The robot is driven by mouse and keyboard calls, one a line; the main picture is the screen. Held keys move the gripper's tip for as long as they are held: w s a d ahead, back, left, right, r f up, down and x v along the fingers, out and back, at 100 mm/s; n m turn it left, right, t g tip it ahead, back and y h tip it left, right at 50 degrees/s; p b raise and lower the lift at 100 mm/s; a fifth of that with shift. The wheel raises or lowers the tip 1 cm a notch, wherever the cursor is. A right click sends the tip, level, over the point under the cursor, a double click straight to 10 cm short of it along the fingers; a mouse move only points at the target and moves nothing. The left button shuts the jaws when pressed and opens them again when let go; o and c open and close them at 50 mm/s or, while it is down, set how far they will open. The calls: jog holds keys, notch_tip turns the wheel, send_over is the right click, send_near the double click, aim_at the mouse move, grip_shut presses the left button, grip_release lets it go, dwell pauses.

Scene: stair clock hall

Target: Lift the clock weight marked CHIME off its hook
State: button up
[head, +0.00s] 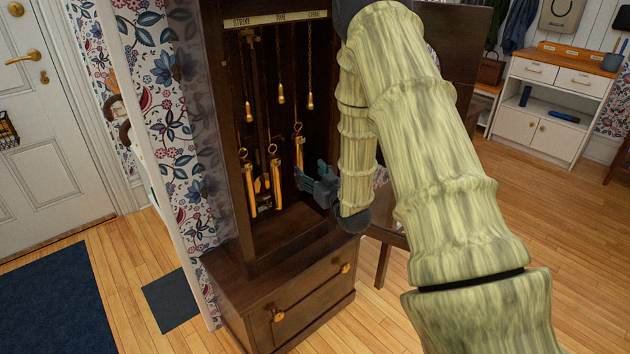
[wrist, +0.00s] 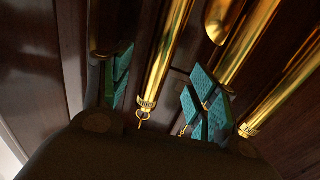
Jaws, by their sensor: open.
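Several brass clock weights hang in the dark wooden case; the right-hand one (head: 298,155), under the CHIME label (head: 314,14), has a ring at its top. The middle weight (head: 277,175) and left weight (head: 250,188) hang beside it. My gripper (head: 310,180) is open at the case's right side, close to the lower end of the right-hand weight. In the wrist view, the teal finger pads stand on either side of a brass cylinder (wrist: 165,55) with a small ring at its near end. I cannot tell whether they touch it. No marking on it is readable.
Brass pendants (head: 281,97) hang on chains above the weights. More brass cylinders (wrist: 285,88) lie to the right in the wrist view, close to the right finger. The case's drawer base (head: 310,295) is below. Wooden floor (head: 530,240) is open on the right.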

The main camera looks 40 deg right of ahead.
aim_at(302, 164)
jog(key=shift+w+d, duration=0.25)
jog(key=shift+w, duration=1.75)
jog(key=shift+w+d, duration=0.2)
jog(key=shift+w, duration=1.75)
jog(key=shift+c, duration=0.4)
grip_shut()
jog(key=c, duration=0.7)
grip_release()
jog(key=shift+r, duration=0.15)
jog(key=shift+c, duration=0.2)
grip_shut()
